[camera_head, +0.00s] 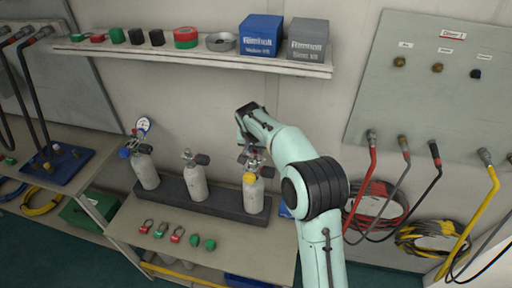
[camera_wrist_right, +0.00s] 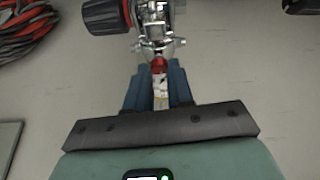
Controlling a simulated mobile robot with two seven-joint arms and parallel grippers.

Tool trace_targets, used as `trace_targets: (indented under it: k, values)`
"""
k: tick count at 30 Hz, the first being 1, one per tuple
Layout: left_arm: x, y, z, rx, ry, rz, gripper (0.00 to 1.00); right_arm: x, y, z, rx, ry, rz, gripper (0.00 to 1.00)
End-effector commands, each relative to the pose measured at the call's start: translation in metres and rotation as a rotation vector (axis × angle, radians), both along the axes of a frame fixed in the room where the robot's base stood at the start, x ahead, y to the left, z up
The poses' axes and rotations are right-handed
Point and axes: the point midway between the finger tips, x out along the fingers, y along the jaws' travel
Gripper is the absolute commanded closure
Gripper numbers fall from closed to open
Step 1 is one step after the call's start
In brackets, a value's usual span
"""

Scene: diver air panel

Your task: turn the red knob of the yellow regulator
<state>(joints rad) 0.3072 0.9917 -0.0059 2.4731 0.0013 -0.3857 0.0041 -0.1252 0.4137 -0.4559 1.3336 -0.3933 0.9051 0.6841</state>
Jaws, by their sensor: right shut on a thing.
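Metal fittings (camera_wrist_right: 155,25) of the regulator show just beyond the fingertips. In the head view my right wrist and arm are above and beside this cylinder and hide much of the contact. How far the knob is turned cannot be told. My left gripper is not in view.
A black handwheel (camera_wrist_right: 105,15) with a red collar sits close to the fingers. Two more cylinders (camera_head: 195,180) stand in the dark rack (camera_head: 180,190). A shelf (camera_head: 190,53) with boxes hangs above. Red hoses (camera_head: 376,205) hang at right.

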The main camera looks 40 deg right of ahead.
Motion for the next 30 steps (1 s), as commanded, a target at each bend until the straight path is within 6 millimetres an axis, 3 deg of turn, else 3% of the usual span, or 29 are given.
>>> trace_targets:
  k: [12, 29, 30]
  values:
    - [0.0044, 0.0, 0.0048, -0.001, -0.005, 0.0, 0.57, 0.0019, 0.0029, -0.0009, 0.003, 0.002, -0.191, 1.0]
    - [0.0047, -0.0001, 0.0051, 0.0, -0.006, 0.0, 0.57, 0.0018, 0.0029, -0.0017, 0.004, 0.002, -0.219, 1.0]
    - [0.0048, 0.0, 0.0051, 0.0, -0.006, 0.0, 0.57, 0.0017, 0.003, -0.0017, 0.004, 0.003, -0.22, 0.69]
